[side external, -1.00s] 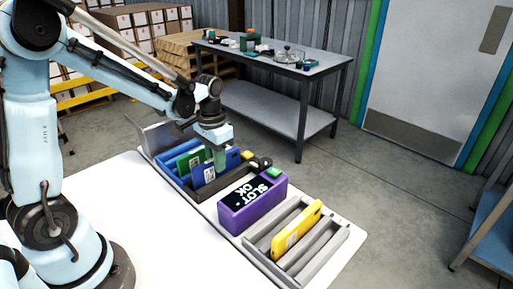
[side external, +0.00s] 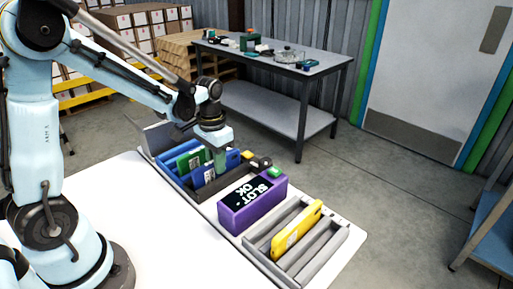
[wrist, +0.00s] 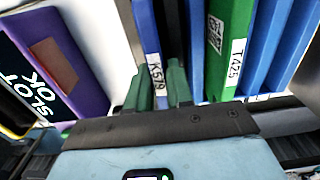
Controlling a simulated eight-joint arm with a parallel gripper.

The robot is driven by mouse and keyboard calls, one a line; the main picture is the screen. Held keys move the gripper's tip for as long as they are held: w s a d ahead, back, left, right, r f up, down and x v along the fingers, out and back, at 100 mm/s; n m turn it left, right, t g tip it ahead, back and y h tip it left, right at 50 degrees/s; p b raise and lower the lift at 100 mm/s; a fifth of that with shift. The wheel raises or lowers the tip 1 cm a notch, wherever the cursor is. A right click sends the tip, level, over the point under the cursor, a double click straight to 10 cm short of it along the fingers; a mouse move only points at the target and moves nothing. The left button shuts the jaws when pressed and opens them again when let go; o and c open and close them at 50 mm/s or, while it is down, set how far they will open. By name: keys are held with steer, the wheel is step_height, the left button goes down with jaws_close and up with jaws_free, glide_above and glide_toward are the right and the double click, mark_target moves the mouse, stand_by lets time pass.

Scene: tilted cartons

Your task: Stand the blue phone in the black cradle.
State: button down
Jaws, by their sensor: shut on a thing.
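The blue phone (side external: 204,174) stands on its long edge, slightly tilted, within the dark cradle (side external: 207,195) in the side external view. My gripper (side external: 220,163) is shut on its upper edge, with green fingers. In the wrist view the blue phone (wrist: 146,38) bears the label K579, and my gripper's fingers (wrist: 160,88) are at its end. The phone's lower edge is hidden by the cradle's front wall, so I cannot tell whether it touches the bottom.
A green phone (side external: 187,161) labelled T425 stands in a blue rack (side external: 172,170) just behind. A purple block (side external: 236,219) marked SLOT OK is in front. A grey slotted rack (side external: 336,238) holds a yellow phone (side external: 297,229). White table (side external: 130,220) is clear at the left.

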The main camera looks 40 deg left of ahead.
steer(key=c, duration=0.9)
jaws_free()
steer(key=shift+c, duration=0.2)
step_height(320, 180, up, 12)
steer(key=shift+r, duration=0.1)
step_height(320, 180, up, 7)
stand_by(0.6)
